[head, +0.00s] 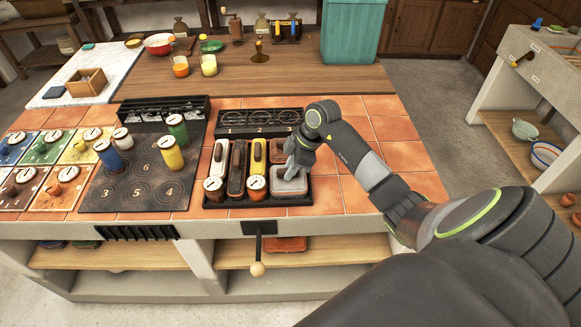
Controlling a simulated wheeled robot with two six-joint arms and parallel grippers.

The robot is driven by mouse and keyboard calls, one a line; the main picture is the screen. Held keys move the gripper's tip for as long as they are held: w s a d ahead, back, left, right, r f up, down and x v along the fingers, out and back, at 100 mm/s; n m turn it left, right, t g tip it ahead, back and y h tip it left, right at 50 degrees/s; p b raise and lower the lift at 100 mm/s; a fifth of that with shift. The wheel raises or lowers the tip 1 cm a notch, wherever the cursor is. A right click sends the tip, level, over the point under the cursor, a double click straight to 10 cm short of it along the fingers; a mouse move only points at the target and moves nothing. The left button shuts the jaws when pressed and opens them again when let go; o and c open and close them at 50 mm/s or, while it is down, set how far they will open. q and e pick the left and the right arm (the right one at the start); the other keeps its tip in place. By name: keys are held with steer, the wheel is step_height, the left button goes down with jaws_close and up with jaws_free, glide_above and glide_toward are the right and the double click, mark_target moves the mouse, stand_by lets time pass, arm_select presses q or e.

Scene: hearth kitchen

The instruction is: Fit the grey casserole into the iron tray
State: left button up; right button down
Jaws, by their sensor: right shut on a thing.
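The grey casserole (290,185) is at the right end of the dark iron tray (258,204), on the tiled counter. My right gripper (295,168) reaches down from the right and is shut on the top of the casserole. The casserole looks about level and lies over or in the rightmost place of the tray. I cannot tell whether its base rests on the tray floor. My fingers hide part of its top and back. My left gripper is not in view.
A black rack (262,122) stands behind. A dark board with coloured canisters (170,158) is to the left. Bare tiles (345,195) lie right of the tray.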

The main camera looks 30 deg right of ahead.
steer(key=c, duration=1.3)
jaws_free()
steer(key=b+v, duration=0.1)
steer(key=v, duration=1.1)
steer(key=shift+r, duration=0.1)
